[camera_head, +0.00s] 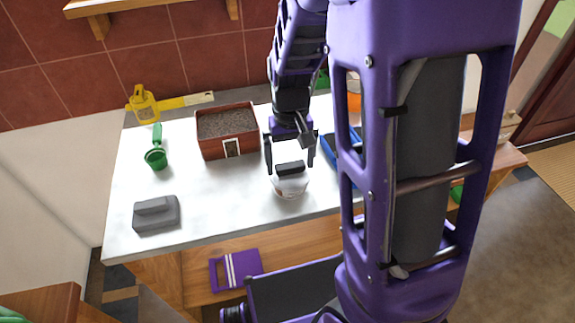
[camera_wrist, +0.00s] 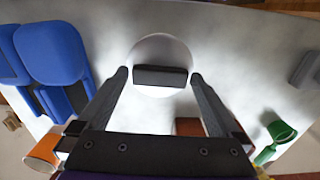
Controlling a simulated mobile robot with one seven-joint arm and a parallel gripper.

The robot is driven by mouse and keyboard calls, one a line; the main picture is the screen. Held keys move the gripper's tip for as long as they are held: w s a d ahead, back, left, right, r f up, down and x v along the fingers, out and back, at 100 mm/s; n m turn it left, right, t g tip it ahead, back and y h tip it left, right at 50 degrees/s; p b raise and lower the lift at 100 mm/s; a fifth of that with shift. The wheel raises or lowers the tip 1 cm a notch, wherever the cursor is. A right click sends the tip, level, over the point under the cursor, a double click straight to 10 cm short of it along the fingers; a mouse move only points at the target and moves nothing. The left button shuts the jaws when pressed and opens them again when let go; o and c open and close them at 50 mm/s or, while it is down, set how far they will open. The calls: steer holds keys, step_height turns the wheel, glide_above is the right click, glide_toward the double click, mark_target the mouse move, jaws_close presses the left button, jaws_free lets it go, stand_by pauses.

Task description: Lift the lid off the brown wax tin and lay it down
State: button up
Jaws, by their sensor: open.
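A round, pale tin with a light lid (camera_head: 290,187) stands on the white worktop, and a dark bar handle (camera_head: 290,168) runs across its top. My gripper (camera_head: 290,165) is open above the lid, pointing down. In the wrist view my gripper (camera_wrist: 160,75) has one fingertip near each end of the handle, with a small gap on each side. Whether the fingertips are level with the handle is unclear. The tin's body is mostly hidden under the lid.
A reddish-brown box of soil (camera_head: 200,145) stands behind left. A green scoop (camera_head: 156,158), a grey block (camera_head: 156,213) and a yellow tool (camera_head: 145,103) lie left. Blue things (camera_wrist: 55,50) and an orange pot (camera_wrist: 42,150) are on the other side. Worktop front-left of the tin is clear.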

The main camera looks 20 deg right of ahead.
steer(key=shift+c, duration=0.3)
steer(key=c, duration=1)
steer(key=shift+c, duration=0.2)
steer(key=shift+r, duration=0.1)
